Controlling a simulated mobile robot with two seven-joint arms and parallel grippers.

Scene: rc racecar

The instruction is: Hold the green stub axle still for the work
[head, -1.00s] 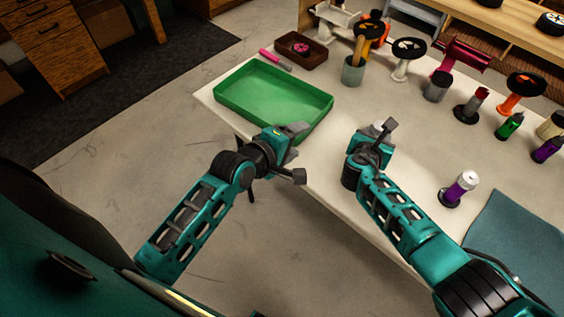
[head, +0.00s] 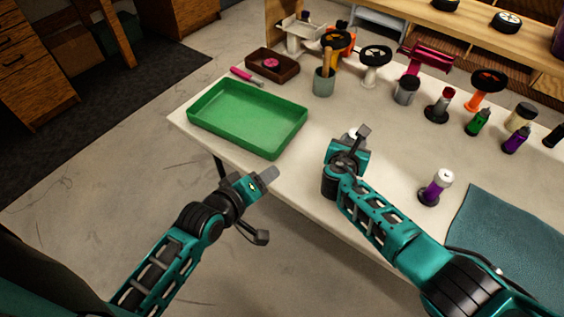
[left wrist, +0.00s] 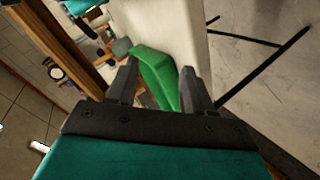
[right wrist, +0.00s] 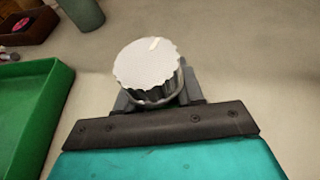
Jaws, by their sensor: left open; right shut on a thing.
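I cannot make out a green stub axle in any view. My right gripper (head: 355,139) is over the table and shut on a white ridged cap-like thing (right wrist: 147,64). That thing stands up between the fingers in the right wrist view, and its lower part is hidden. My left gripper (head: 262,207) is open and empty, just off the table's front edge in the head view. In the left wrist view its two fingers (left wrist: 158,88) are apart, with the green tray (left wrist: 160,72) seen beyond them.
The empty green tray (head: 292,138) lies on the white table (head: 305,195), left of my right gripper. Stands, wheels and bottles line the back. A dark red tray (head: 272,72) is behind the green one.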

